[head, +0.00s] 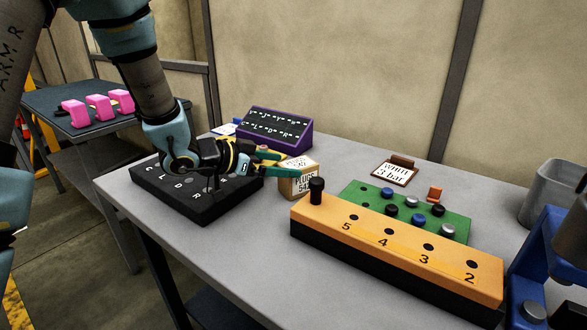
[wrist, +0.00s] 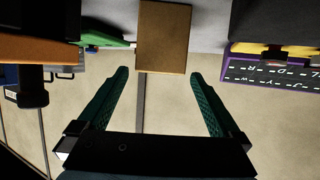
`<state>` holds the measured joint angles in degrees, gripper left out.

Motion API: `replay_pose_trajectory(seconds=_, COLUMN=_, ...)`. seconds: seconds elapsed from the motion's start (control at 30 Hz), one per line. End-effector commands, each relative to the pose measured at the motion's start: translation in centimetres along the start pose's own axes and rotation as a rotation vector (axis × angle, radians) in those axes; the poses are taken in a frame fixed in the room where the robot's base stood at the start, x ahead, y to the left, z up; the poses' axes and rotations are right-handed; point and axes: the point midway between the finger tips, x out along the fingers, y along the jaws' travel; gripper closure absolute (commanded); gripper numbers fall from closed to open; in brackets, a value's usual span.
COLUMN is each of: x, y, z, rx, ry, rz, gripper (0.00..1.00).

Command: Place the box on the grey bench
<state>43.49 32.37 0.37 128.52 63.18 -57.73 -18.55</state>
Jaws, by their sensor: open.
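The small cardboard box (head: 298,186), with printed labels reading "PLUGS", appears to stand upright on the grey bench (head: 240,240), left of the orange block's near-left end. It also shows in the wrist view (wrist: 163,38), just beyond the fingertips and roughly centred between them. My gripper (head: 276,158) is open, its green fingers pointing at the box from the left in the head view. The wrist view shows the two fingers (wrist: 158,76) wide apart with nothing between them. I see no clear contact with the box.
A black lettered block (head: 190,205) lies under my gripper. A purple lettered panel (head: 300,131) stands behind. An orange numbered block (head: 400,250) with a black peg and a green board (head: 436,230) fill the right. The bench front-middle is clear.

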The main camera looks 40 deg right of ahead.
Motion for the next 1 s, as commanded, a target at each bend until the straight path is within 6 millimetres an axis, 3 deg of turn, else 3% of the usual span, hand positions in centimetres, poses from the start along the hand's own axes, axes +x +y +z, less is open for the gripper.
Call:
replay_pose_trajectory(seconds=0.1, x=-2.7, y=-0.1, z=0.1, rx=0.001, ry=0.0, rz=-0.004, gripper=0.0)
replay_pose_trajectory(seconds=0.3, x=-5.8, y=-0.1, z=0.0, rx=0.001, ry=0.001, rz=-0.003, gripper=0.0)
replay_pose_trajectory(seconds=0.73, x=-7.4, y=-0.5, z=0.2, rx=-0.003, ry=-0.008, rz=-0.021, gripper=0.0)
replay_pose_trajectory(seconds=0.87, x=-10.0, y=-4.4, z=1.6, rx=-0.039, ry=-0.082, rz=-0.198, gripper=0.0)
replay_pose_trajectory(seconds=0.97, x=-15.4, y=-9.3, z=4.5, rx=-0.128, ry=-0.21, rz=-0.451, gripper=0.0)
replay_pose_trajectory(seconds=1.0, x=-18.4, y=-10.8, z=6.0, rx=-0.186, ry=-0.274, rz=-0.561, gripper=0.0)
